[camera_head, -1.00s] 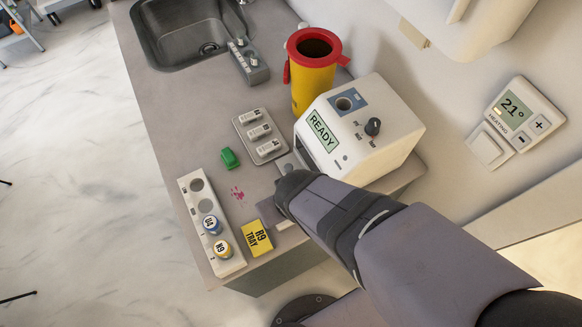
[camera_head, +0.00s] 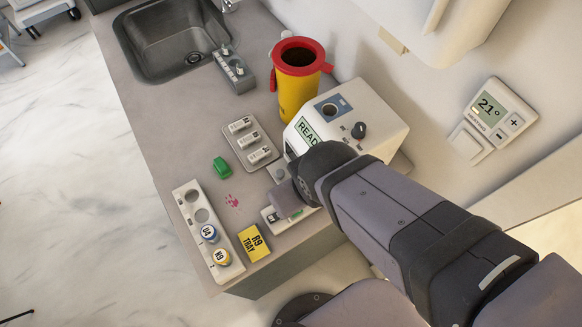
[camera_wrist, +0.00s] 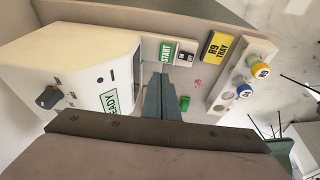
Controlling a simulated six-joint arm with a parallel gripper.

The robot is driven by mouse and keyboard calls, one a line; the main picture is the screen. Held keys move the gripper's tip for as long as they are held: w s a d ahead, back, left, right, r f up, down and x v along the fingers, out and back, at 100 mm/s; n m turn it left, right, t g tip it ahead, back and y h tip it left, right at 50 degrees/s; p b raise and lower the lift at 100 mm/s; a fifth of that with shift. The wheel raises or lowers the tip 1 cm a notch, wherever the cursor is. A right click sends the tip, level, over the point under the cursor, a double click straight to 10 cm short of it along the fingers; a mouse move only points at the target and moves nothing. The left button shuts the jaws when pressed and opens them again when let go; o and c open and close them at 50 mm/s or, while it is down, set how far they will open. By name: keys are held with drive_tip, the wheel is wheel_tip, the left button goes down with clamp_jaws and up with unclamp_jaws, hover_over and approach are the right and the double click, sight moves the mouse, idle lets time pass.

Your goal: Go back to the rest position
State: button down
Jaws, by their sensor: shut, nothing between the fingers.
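My gripper (camera_wrist: 161,90) is shut and empty, its fingers together in the wrist view. In the head view its wrist hangs over the counter in front of the white machine, and my arm hides the fingertips. The white machine (camera_head: 368,120) has a dark knob and a READY display, which my arm partly covers in the head view. A green START pad (camera_wrist: 165,52) and a small panel with two dark squares (camera_wrist: 187,53) lie beside the machine, beyond the fingers in the wrist view.
A yellow R9 TRAY sign (camera_head: 254,243), a white rack (camera_head: 188,192) with two capped vials, a green block (camera_head: 221,167) and a tray of several labelled pieces (camera_head: 229,131) stand on the counter. A yellow bin with red rim (camera_head: 296,95) and a sink (camera_head: 140,35) lie further back.

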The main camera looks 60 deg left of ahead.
drive_tip(key=shift+w+d+r, duration=0.2)
drive_tip(key=shift+r, duration=0.4)
drive_tip(key=shift+w+d+r, duration=0.15)
drive_tip(key=shift+r, duration=0.4)
drive_tip(key=d+f+m+h, duration=0.1)
drive_tip(key=d+f+h, duration=0.1)
drive_tip(key=d+f, duration=0.4)
drive_tip(key=w+d+f+m+h, duration=0.1)
drive_tip(key=w+d+m, duration=0.5)
drive_tip(key=d, duration=0.4)
drive_tip(key=w+d+f+m, duration=0.1)
drive_tip(key=w+d+m, duration=0.4)
drive_tip(key=d, duration=0.5)
drive_tip(key=w+d+f+m+h, duration=0.1)
drive_tip(key=w+d+m, duration=0.5)
drive_tip(key=d, duration=0.5)
wheel_tip(320, 180, down, 38)
drive_tip(key=b, duration=3.8)
drive_tip(key=shift+a+g+b, duration=0.3)
drive_tip(key=shift+g+b, duration=0.05)
drive_tip(key=shift+g, duration=0.05)
